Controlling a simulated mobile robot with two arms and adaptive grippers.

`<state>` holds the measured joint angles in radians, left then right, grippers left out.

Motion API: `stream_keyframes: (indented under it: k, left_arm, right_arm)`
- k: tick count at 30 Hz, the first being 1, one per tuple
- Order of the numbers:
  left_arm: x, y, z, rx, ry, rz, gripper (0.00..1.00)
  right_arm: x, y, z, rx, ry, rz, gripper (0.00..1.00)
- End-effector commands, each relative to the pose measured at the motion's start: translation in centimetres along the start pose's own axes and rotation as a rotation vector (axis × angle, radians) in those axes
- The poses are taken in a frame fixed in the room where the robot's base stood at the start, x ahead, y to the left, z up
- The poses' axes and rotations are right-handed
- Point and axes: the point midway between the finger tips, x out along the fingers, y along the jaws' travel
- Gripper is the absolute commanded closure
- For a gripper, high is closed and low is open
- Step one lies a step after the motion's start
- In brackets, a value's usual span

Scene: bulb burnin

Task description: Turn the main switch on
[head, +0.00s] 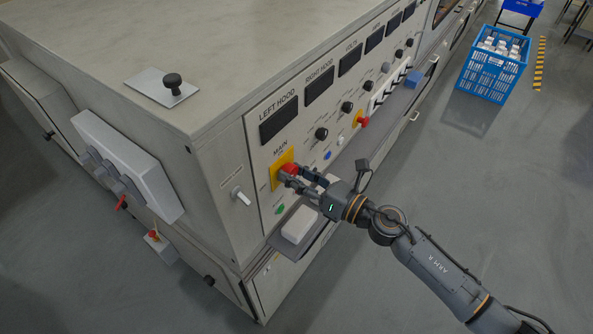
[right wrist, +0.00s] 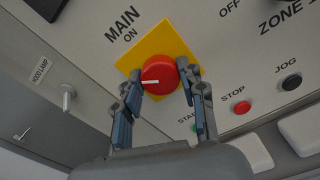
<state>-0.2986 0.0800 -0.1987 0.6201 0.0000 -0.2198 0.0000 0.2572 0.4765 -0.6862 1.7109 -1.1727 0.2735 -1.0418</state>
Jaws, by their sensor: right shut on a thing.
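The main switch is a round red knob (head: 290,169) on a yellow plate (head: 276,180), on the front panel under the word MAIN. In the right wrist view the red knob (right wrist: 159,74) has a white pointer mark that lies nearly level, toward the left. The word ON is above the yellow plate (right wrist: 131,62). My right gripper (head: 292,177) is at the knob, with one finger on each side of it. In the right wrist view the fingertips (right wrist: 161,80) are shut on the knob's sides. My left gripper is not in view.
A hood lamp toggle (head: 241,196) is left of the knob. A green start button (head: 279,209) and a red stop button (right wrist: 242,107) are below and beside it. A ledge with a white block (head: 299,224) juts out under the panel. A blue crate (head: 494,64) stands on the floor at right.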

Motion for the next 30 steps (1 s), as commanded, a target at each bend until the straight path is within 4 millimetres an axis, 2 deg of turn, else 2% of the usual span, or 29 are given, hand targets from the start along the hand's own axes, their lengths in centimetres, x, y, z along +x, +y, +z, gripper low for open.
stream_keyframes:
  k: [18,30]
  left_arm:
    - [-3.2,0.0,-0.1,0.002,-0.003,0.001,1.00]
    - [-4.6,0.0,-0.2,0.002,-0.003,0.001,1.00]
  right_arm:
    - [0.0,0.1,0.2,0.583,0.000,0.000,0.91]
    - [0.0,0.0,0.1,0.864,0.001,0.000,0.91]
